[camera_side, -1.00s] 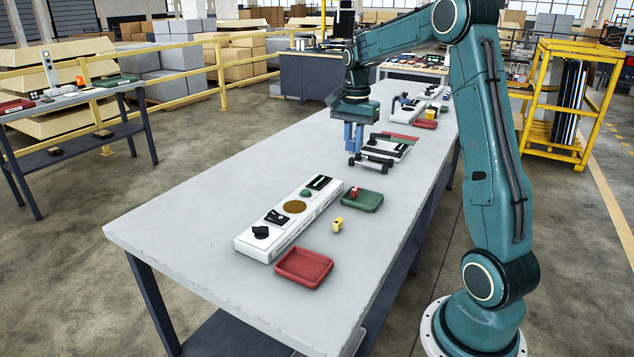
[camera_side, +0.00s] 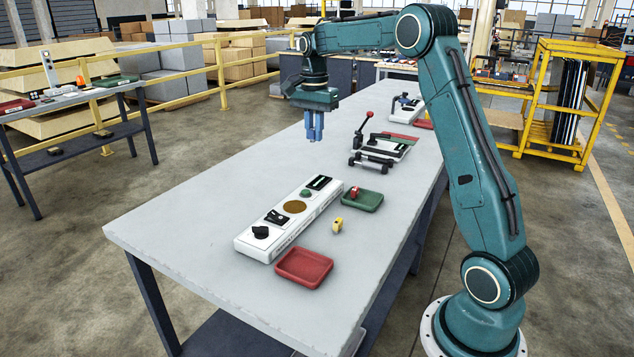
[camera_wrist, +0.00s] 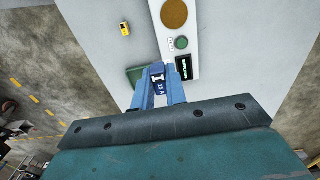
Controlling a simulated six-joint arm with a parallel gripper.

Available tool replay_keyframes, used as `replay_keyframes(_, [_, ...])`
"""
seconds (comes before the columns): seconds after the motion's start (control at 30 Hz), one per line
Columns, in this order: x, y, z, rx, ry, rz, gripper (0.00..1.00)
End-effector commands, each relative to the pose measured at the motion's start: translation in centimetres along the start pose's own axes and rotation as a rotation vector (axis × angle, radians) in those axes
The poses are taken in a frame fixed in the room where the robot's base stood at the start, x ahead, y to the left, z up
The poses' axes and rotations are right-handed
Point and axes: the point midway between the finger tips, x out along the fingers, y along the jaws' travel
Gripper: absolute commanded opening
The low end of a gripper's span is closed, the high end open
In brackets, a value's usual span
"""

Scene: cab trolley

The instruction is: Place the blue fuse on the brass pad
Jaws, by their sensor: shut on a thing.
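My gripper (camera_side: 315,135) is raised above the far left part of the grey table, beyond the white panel. In the wrist view its blue fingers (camera_wrist: 158,75) are shut on the blue fuse (camera_wrist: 158,88), which carries white markings. In the side view the fuse is too small to tell apart from the blue fingers. The brass pad (camera_side: 294,207) is a round disc on the white panel (camera_side: 250,238). It also shows at the top of the wrist view (camera_wrist: 174,12), bare, ahead of the fingertips and apart from the fuse.
A green button (camera_side: 306,194) and black switches share the panel. A green tray (camera_side: 367,205) holding a red piece, a yellow fuse (camera_side: 337,225) and a red tray (camera_side: 304,281) stand right of it. A lever stand (camera_side: 364,132) rises right of my gripper.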

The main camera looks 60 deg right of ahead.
Motion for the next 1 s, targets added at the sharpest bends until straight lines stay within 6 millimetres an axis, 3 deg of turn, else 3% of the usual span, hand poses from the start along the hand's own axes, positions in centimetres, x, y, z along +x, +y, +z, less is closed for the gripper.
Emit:
replay_keyframes(0.1, [-0.6, -2.1, 1.5, -0.004, 0.0, 0.0, 0.0])
replay_keyframes(0.3, [-1.2, -3.9, 3.1, -0.001, 0.0, 0.0, 0.0])
replay_keyframes(0.63, [-1.2, -4.3, 3.5, 0.0, 0.0, 0.001, 0.0])
replay_keyframes(0.77, [-0.2, -4.3, 3.5, 0.0, -0.001, 0.002, 0.0])
replay_keyframes(1.0, [3.6, -4.2, 3.5, 0.0, -0.002, 0.005, 0.0])
